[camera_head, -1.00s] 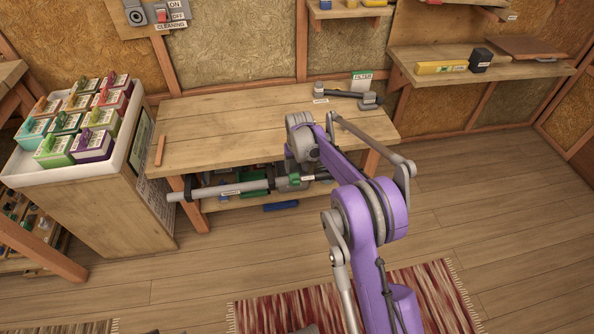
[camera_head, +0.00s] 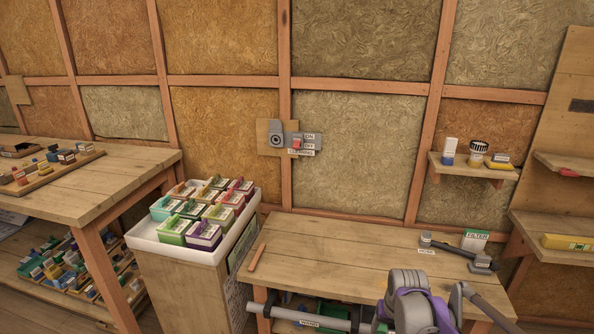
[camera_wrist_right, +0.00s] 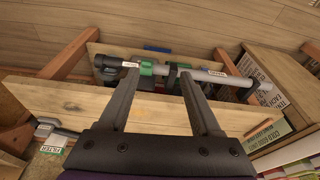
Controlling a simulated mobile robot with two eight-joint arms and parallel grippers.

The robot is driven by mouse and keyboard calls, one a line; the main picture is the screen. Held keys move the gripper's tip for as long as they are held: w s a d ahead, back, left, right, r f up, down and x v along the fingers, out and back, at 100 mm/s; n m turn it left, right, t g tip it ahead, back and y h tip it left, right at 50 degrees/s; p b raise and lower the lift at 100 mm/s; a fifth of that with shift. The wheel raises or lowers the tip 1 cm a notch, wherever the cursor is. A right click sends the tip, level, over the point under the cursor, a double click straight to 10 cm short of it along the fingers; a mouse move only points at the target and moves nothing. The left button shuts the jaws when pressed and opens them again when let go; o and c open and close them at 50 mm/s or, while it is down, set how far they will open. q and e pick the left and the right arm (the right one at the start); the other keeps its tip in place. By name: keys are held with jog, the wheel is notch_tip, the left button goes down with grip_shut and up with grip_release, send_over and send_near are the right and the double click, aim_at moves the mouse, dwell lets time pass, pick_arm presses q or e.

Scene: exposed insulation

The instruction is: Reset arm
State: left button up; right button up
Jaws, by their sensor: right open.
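My right arm, purple and grey, shows at the lower right of the head view; its gripper is out of that picture. In the right wrist view the right gripper (camera_wrist_right: 160,72) is open, its two dark fingers spread and nothing held between them. A workbench (camera_head: 330,262) lies behind the fingers in that view. My left gripper is not in view.
A white tray (camera_head: 180,250) of coloured boxes stands on a cabinet left of the bench. A grey handled tool (camera_head: 455,250) and a filter box (camera_head: 475,240) sit at the bench's right. A switch panel (camera_head: 297,143) is on the wall. Most of the bench top is clear.

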jog(key=s+a+n+t, duration=0.1)
jog(key=s+a, duration=0.2)
jog(key=s, duration=1.2)
jog(key=s+a+n+t, duration=0.1)
jog(key=s+a, duration=0.2)
jog(key=s, duration=1.1)
pick_arm(q)
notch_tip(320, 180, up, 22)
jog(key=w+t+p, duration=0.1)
jog(key=p, duration=1.8)
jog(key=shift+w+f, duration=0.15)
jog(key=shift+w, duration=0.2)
pick_arm(e)
notch_tip(320, 180, up, 22)
jog(key=shift+w+f+t, duration=0.15)
jog(key=shift+w+t, duration=0.25)
